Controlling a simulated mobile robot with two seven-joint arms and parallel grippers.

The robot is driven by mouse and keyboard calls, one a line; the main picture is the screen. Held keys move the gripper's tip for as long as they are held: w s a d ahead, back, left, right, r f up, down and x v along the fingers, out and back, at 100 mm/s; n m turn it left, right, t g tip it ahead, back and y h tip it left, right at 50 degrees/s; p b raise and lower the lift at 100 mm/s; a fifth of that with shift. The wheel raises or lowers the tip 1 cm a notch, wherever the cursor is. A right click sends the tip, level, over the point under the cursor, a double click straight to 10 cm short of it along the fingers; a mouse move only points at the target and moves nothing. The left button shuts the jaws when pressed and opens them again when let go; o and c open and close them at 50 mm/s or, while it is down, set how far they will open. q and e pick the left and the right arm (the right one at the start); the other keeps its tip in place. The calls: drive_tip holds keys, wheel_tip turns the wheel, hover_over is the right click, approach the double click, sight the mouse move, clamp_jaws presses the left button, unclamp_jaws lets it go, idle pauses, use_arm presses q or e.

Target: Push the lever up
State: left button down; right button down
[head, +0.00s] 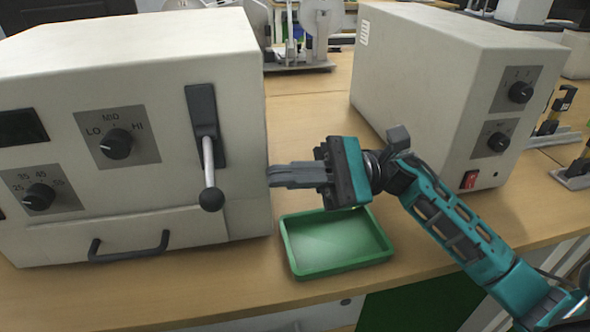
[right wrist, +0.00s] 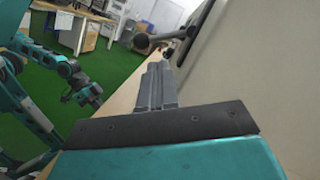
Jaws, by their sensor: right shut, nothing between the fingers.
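The lever (head: 208,172) is on the front of the left cream machine (head: 160,75). Its silver rod hangs down from a black slotted plate (head: 202,105) and ends in a black ball knob (head: 211,199). My right gripper (head: 272,176) is shut and empty, right of the lever beside the machine's front right edge, apart from the knob. In the right wrist view the shut fingers (right wrist: 157,68) point toward the lever knob (right wrist: 141,40), which shows just beyond them. My left gripper (right wrist: 88,95) shows small in that view, away from the machine; its jaws are unclear.
A green tray (head: 335,242) lies on the wooden table under my right gripper. A second cream machine (head: 425,75) with knobs and a red switch stands at right. A black drawer handle (head: 128,248) sticks out below the lever. Space before the lever is clear.

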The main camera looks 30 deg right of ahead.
sight(209, 171)
drive_tip(key=x, duration=0.6)
drive_tip(key=shift+a, duration=0.15)
drive_tip(key=shift+w, duration=0.1)
